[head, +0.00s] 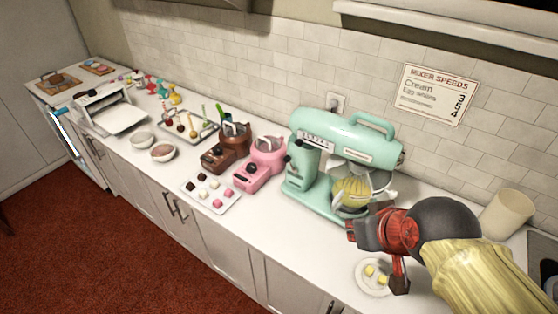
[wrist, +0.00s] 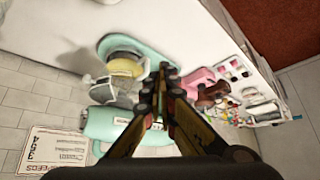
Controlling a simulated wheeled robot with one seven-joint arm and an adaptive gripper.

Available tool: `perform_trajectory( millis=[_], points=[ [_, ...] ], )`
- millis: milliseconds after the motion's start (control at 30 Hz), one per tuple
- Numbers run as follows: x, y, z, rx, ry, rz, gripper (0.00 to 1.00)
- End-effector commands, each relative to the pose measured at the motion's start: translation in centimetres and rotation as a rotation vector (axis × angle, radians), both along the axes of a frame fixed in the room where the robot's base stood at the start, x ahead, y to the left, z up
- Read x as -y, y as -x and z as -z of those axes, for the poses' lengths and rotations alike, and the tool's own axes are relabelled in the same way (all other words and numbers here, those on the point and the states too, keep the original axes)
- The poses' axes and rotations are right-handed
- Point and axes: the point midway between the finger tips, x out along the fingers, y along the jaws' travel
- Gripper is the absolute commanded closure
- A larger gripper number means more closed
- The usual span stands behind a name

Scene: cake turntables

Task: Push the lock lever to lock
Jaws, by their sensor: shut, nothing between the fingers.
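The mint-green stand mixer (head: 330,140) stands on the counter against the tiled wall, with a yellow mass in its bowl (head: 352,190). Small dark knobs (head: 288,159) show on the left side of its stand; I cannot tell which one is the lock lever. My gripper (head: 358,232) is shut and empty, in front of the mixer's bowl and to its lower right, apart from the knobs in the head view. In the wrist view my closed fingers (wrist: 163,72) overlap the mixer (wrist: 108,122), and the lever cannot be made out there.
A plate with yellow pieces (head: 363,288) is below my gripper. A beige cup (head: 507,213) stands at right.

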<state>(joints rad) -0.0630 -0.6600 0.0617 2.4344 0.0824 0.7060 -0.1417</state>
Motion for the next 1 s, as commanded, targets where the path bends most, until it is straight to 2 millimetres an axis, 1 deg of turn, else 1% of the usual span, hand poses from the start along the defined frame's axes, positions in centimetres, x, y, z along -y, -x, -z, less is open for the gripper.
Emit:
perform_trajectory(
  millis=[33, 67, 100, 167, 200, 333, 400, 500, 600, 700, 800, 900, 1000],
  points=[
    [-1.5, -2.3, -0.4, 0.031, 0.0, -0.054, 1.0],
    [-2.4, -3.8, -0.6, 0.058, 0.001, -0.083, 1.0],
    [-3.6, -5.7, -0.9, 0.097, 0.003, -0.123, 1.0],
    [-5.4, -8.5, -1.3, 0.154, 0.011, -0.176, 1.0],
    [-6.5, -10.3, -1.6, 0.192, 0.017, -0.208, 1.0],
    [-10.1, -15.8, -1.8, 0.313, 0.056, -0.289, 1.0],
    [-11.9, -18.5, -1.7, 0.376, 0.088, -0.321, 1.0],
    [-14.3, -21.9, -1.2, 0.462, 0.146, -0.354, 1.0],
    [-16.4, -24.9, -0.4, 0.539, 0.222, -0.375, 1.0],
    [-18.2, -27.3, 0.9, 0.607, 0.315, -0.385, 1.0],
    [-19.7, -29.1, 2.4, 0.666, 0.427, -0.389, 1.0],
    [-21.0, -30.3, 4.2, 0.713, 0.557, -0.39, 1.0],
    [-21.9, -30.8, 6.1, 0.749, 0.703, -0.387, 1.0]
  ],
)
